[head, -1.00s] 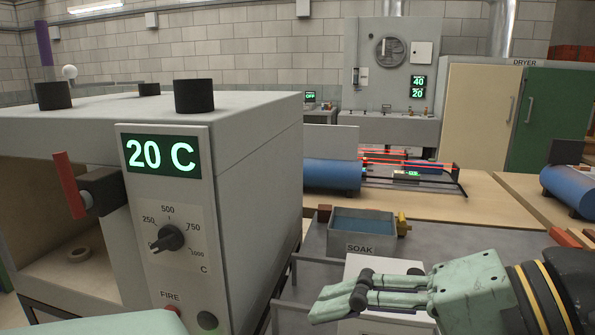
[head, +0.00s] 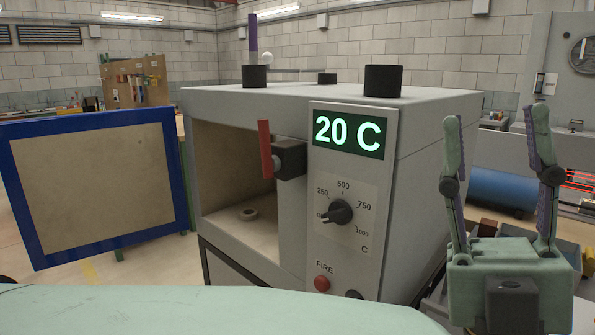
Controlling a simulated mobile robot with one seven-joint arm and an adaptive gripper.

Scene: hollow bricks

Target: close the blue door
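The blue door (head: 98,182) is a blue-framed panel with a tan inner face. It stands swung wide open at the left of the grey kiln (head: 418,165). A red latch handle (head: 265,150) sits on a dark block at the right edge of the opening. My gripper (head: 498,125) points up at the right, in front of the kiln's right side. Its two fingers are spread wide with nothing between them. It is well apart from the door.
The kiln's panel has a 20 C display (head: 349,134), a dial (head: 338,212) and a red FIRE button (head: 322,284). My pale green arm spans the bottom foreground. A tool board (head: 135,82) stands far behind the door. Floor shows left of and below the door.

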